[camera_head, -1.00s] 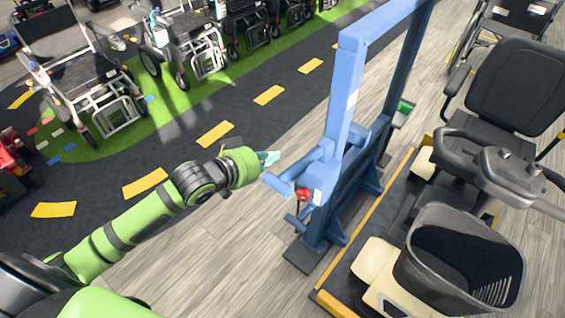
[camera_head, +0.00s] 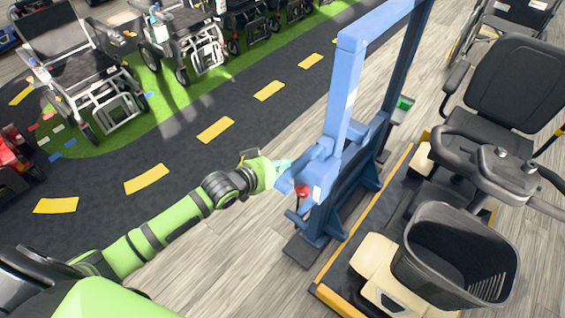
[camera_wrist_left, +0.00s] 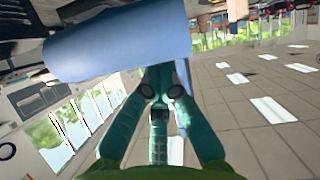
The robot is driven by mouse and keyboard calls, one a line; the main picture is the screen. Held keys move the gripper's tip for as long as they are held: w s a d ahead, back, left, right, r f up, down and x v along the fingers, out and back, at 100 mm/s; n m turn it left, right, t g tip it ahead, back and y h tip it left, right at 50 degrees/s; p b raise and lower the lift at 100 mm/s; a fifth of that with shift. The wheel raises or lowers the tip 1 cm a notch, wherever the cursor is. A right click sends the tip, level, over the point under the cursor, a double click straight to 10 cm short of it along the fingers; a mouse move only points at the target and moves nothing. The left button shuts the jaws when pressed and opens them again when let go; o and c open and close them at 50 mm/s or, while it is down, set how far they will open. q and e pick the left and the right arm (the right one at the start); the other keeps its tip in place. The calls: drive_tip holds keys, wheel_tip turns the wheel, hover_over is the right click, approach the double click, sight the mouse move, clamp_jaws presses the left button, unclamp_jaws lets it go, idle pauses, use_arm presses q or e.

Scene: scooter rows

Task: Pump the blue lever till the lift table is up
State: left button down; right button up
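The blue lever (camera_head: 286,184) sticks out to the left, low on the blue lift frame (camera_head: 343,95). My left gripper (camera_head: 286,165) is at the lever and hides part of it in the head view. In the left wrist view the teal fingers (camera_wrist_left: 158,85) converge with their tips together. The thick blue bar (camera_wrist_left: 120,45) lies right at the tips, not clearly between them; contact cannot be told for sure. The lift table (camera_head: 333,296), a dark platform with yellow edges, sits low near the floor, bearing a mobility scooter. My right gripper is not in view.
The scooter's black basket (camera_head: 455,262) and black seat (camera_head: 510,85) stand right of the frame. Several wheelchairs (camera_head: 95,85) stand at the upper left on green carpet. Wooden floor (camera_head: 235,255) is clear in front of the lift.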

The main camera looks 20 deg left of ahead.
use_arm(q)
drive_tip(key=shift+s+a+f+t+b, duration=0.1)
drive_tip(key=shift+s+f+t+b, duration=0.15)
drive_tip(key=shift+f+b, duration=0.45)
drive_tip(key=shift+s+a+f+t+b, duration=0.2)
drive_tip(key=shift+f+b, duration=0.3)
drive_tip(key=shift+b, duration=0.35)
wheel_tip(320, 180, down, 10)
drive_tip(key=t+h+b, duration=0.2)
drive_tip(key=t+b, duration=0.3)
drive_tip(key=b, duration=1.1)
drive_tip(key=shift+s+h, duration=0.3)
drive_tip(key=shift+s, duration=0.1)
